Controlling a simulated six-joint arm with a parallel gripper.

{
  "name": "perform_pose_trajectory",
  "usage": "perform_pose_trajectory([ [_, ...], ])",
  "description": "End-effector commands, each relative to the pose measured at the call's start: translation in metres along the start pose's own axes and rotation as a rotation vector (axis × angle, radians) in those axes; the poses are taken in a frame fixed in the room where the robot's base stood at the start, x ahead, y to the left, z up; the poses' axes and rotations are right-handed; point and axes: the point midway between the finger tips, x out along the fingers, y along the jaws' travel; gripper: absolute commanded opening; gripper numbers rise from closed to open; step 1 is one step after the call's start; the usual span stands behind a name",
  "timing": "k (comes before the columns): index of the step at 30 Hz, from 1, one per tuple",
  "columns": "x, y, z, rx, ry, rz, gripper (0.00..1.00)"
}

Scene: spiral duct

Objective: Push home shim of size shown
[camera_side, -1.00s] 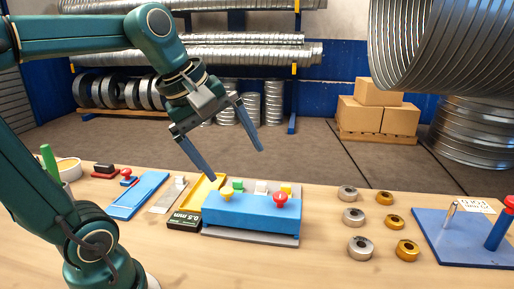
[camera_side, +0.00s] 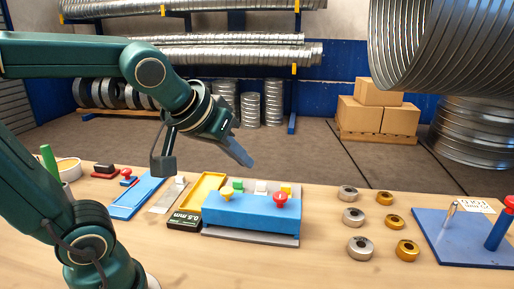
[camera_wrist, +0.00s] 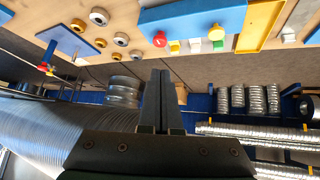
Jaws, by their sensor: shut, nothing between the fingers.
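A black block (camera_side: 184,221) reads what looks like "0.5 mm" in the side view. Beside it, a blue block (camera_side: 250,213) stands on a grey plate (camera_side: 240,237). A yellow knob (camera_side: 227,195) and a red knob (camera_side: 280,199) stand at its front. Behind them show green (camera_side: 238,185), white (camera_side: 261,187) and yellow (camera_side: 286,188) tabs. How far any shim sits in is hidden. My gripper (camera_side: 246,160) is shut and empty, in the air above and behind the blue block. The wrist view shows its fingers (camera_wrist: 160,75) together, apart from the blue block (camera_wrist: 200,17).
A yellow tray (camera_side: 203,188), a metal strip (camera_side: 167,196) and a blue plate (camera_side: 139,195) lie left. Several silver and brass rings (camera_side: 354,217) and a blue board (camera_side: 462,240) with upright pins are right. A large spiral duct (camera_side: 440,45) hangs upper right.

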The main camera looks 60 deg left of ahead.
Motion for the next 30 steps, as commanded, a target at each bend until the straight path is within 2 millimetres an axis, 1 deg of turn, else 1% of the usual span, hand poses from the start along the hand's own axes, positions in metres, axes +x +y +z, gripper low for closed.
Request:
perform_pose_trajectory([
  [1, 0.009, -0.003, -0.016, -0.033, 0.013, -0.024, 0.00],
  [3, 0.022, -0.008, -0.038, -0.082, 0.039, -0.057, 0.00],
  [5, 0.035, -0.013, -0.056, -0.120, 0.058, -0.085, 0.00],
  [6, 0.045, -0.017, -0.067, -0.145, 0.069, -0.104, 0.00],
  [8, 0.061, -0.024, -0.082, -0.178, 0.083, -0.130, 0.00],
  [9, 0.072, -0.029, -0.090, -0.198, 0.089, -0.148, 0.00],
  [11, 0.090, -0.038, -0.101, -0.225, 0.098, -0.173, 0.00],
  [13, 0.113, -0.049, -0.110, -0.252, 0.100, -0.204, 0.00],
  [15, 0.135, -0.061, -0.114, -0.271, 0.096, -0.233, 0.00],
  [17, 0.153, -0.071, -0.115, -0.282, 0.086, -0.256, 0.00],
  [18, 0.165, -0.078, -0.113, -0.284, 0.076, -0.272, 0.00],
  [21, 0.188, -0.092, -0.105, -0.284, 0.041, -0.303, 0.00],
  [24, 0.202, -0.101, -0.093, -0.290, 0.003, -0.324, 0.00],
  [26, 0.207, -0.105, -0.087, -0.293, -0.016, -0.332, 0.00],
  [30, 0.215, -0.110, -0.083, -0.298, -0.027, -0.340, 0.00],
])
